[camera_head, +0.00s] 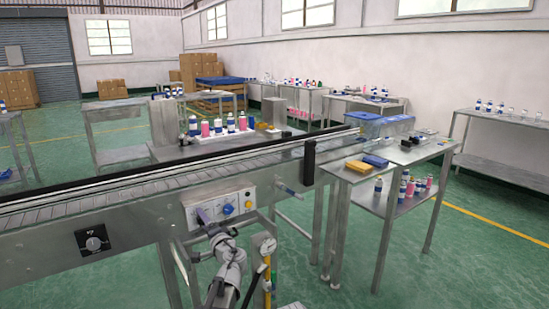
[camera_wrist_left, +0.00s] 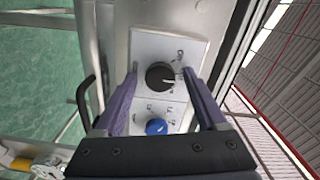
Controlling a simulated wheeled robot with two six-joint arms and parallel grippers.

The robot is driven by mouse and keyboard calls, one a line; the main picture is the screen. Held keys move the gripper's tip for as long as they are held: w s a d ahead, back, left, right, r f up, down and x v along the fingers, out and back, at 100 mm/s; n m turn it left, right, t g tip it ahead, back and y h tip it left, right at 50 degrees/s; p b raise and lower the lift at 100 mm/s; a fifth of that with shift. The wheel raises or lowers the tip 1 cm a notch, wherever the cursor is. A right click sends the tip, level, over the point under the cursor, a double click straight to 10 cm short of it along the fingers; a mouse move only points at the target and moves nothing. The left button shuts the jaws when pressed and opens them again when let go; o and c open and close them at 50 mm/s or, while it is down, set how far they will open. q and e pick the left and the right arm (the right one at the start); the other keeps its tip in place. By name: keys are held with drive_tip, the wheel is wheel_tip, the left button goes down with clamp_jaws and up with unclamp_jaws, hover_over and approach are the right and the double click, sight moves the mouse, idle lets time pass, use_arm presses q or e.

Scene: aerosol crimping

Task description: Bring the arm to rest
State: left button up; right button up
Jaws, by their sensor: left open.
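My left gripper (camera_head: 205,218) is in front of the control panel (camera_head: 217,222) on the side of the conveyor. In the left wrist view its two purple fingers (camera_wrist_left: 160,72) are open. A black knob (camera_wrist_left: 160,76) on the panel shows in the gap between the fingertips, with space visible on both sides. A blue knob (camera_wrist_left: 156,126) sits on the panel nearer the gripper's base; it also shows in the head view (camera_head: 228,208). My left arm reaches up to the panel from the bottom of the head view. My right gripper is not in view.
The conveyor (camera_head: 120,195) runs across behind the panel. A pressure gauge (camera_head: 268,246) with a yellow fitting hangs close right of my arm. A black handle (camera_wrist_left: 84,100) lies left of the fingers. A steel table (camera_head: 410,152) stands right; green floor is clear in front of it.

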use_arm(q)
drive_tip(key=s+d+n, duration=0.3)
drive_tip(key=s+n, duration=0.1)
drive_tip(key=s, duration=0.1)
drive_tip(key=shift+s+d+n, duration=0.15)
drive_tip(key=shift+d+n, duration=0.15)
idle(0.5)
